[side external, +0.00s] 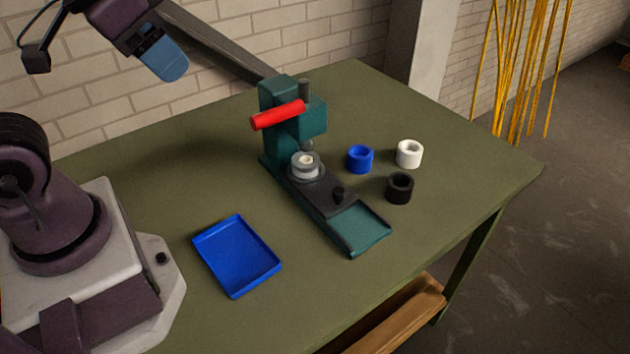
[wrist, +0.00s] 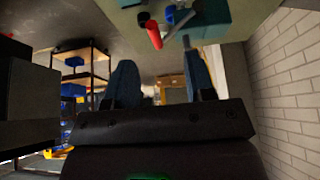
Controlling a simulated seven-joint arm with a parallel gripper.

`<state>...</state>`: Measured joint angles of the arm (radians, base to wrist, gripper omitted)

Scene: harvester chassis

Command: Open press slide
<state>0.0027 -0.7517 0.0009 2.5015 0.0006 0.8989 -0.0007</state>
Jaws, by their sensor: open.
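The teal press (side external: 280,100) stands on the green table with a red handle bar (side external: 278,115) at its upper front. The slide sits toward the back of the rails, and the teal front end of the base (side external: 360,226) is bare. My gripper (side external: 170,65) is high at the upper left, away from the press, with blue fingers. In the wrist view my gripper (wrist: 160,85) has its fingers apart and nothing between them.
Blue (side external: 360,159), white (side external: 409,154) and black (side external: 399,188) rings stand right of the press. An empty blue tray (side external: 236,257) lies left of the base's front end. A brick wall is behind the table. Free table lies between tray and press.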

